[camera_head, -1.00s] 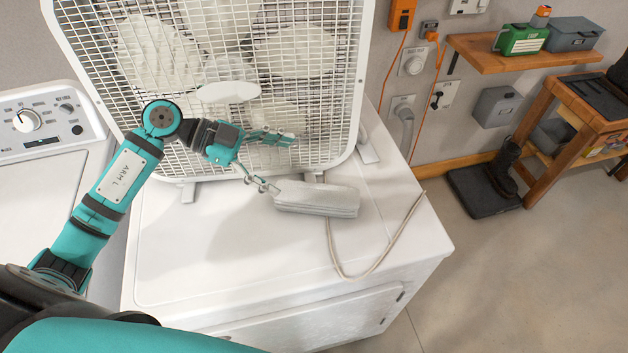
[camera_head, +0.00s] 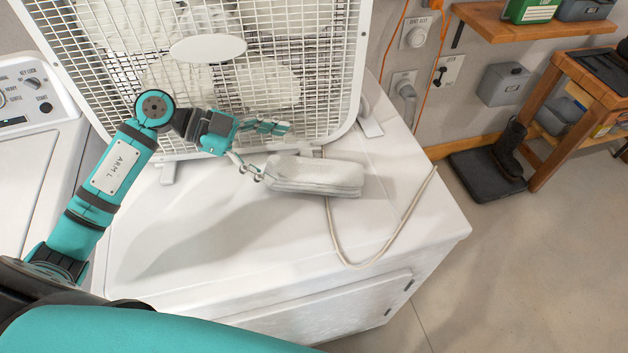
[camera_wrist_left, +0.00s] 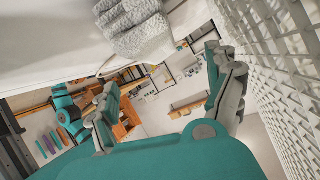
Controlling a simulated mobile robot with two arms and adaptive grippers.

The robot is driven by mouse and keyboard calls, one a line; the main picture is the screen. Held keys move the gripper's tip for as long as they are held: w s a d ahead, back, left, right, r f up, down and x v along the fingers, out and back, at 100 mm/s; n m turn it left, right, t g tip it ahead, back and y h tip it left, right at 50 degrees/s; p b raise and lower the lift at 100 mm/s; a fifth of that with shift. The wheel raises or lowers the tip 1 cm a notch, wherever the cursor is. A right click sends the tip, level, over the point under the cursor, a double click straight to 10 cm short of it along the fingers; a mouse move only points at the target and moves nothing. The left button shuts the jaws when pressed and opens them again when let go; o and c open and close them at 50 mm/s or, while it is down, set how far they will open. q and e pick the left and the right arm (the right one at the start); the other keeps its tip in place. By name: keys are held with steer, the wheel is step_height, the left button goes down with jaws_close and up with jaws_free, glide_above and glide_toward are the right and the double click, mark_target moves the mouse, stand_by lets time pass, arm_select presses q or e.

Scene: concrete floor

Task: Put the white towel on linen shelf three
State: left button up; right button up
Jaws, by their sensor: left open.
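The white towel (camera_head: 315,177) lies folded in a flat bundle on top of the white dryer-like machine, in front of the fan. My left gripper (camera_head: 262,148) is open at the towel's left end. Its upper finger is above and behind the towel, and its lower finger is close to the towel's left edge; I cannot tell whether they touch. My right gripper does not show clearly. No linen shelf can be made out.
A large white box fan (camera_head: 240,80) stands close behind the gripper. A pale cord (camera_head: 350,264) trails over the machine's top (camera_head: 220,265). A control panel (camera_head: 30,95) is at left. A wooden wall shelf (camera_head: 520,25) and workbench (camera_head: 590,75) stand at right, with open floor in front.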

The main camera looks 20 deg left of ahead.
mark_target(307, 169)
arm_select(q)
steer(key=shift+w+d+f, duration=0.15)
steer(key=shift+d+f, duration=0.25)
steer(key=shift+d, duration=0.2)
steer(key=p+x, duration=0.2)
steer(key=x, duration=0.3)
steer(key=shift+d+f, duration=0.1)
steer(key=shift+f, duration=0.25)
steer(key=shift+d+f, duration=0.25)
steer(key=shift+d, duration=0.1)
steer(key=shift+c, duration=0.2)
steer(key=c, duration=1.5)
steer(key=shift+r, duration=0.1)
